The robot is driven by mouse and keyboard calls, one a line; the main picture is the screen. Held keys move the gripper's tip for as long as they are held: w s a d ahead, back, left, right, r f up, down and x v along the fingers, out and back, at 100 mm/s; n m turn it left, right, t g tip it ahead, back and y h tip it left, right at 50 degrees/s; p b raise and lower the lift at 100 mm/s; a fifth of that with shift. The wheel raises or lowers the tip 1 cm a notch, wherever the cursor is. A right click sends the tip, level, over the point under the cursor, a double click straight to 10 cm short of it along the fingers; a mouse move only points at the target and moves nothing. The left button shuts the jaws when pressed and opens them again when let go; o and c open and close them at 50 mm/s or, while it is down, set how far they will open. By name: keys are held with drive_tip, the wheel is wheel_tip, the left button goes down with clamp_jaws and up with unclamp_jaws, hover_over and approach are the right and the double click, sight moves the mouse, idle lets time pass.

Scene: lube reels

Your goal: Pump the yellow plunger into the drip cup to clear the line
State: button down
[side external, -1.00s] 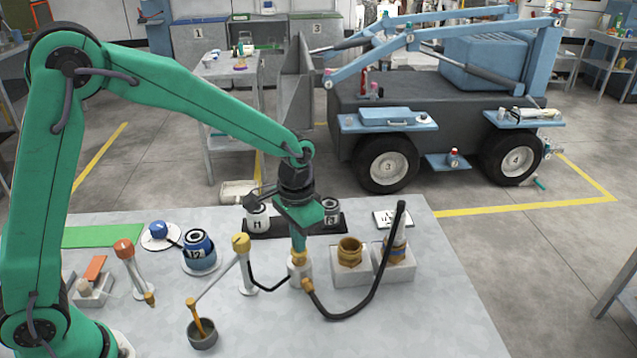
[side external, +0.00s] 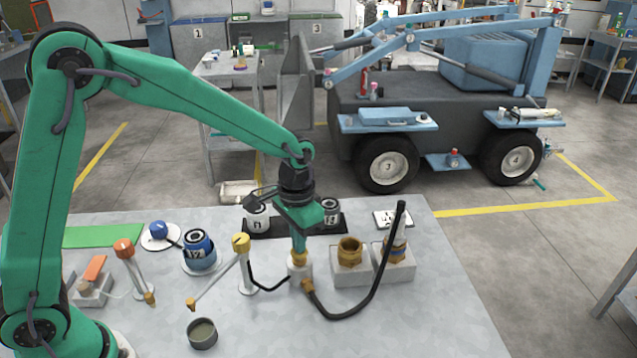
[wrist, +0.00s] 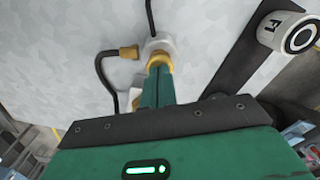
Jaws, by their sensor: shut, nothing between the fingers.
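My gripper (side external: 298,248) is shut and empty, pointing down at the yellow plunger (side external: 298,260) on its pale pump block (side external: 300,273). The fingertips hide most of the plunger top; they look to be at or touching it. In the wrist view my gripper (wrist: 159,72) covers the plunger (wrist: 156,60), with yellow showing around the tips. A black hose links the block to a white post with a yellow head (side external: 241,243) and a thin slanted spout. The spout's nozzle (side external: 191,304) is above the grey drip cup (side external: 203,343), which has dark contents. No stream falls from the nozzle.
An orange-headed dispenser (side external: 124,246) and a blue reel marked 12 (side external: 197,249) stand left. Reels (side external: 257,217) on a black strip stand behind my gripper. Brass fittings (side external: 350,250) in pale blocks and a thick black hose (side external: 375,290) are to the right. The front right tabletop is clear.

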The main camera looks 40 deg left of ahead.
drive_tip(key=shift+r, duration=3.25)
wheel_tip(320, 180, up, 3)
drive_tip(key=shift+f, duration=0.1)
drive_tip(key=shift+f, duration=0.1)
drive_tip(key=shift+f, duration=3.2)
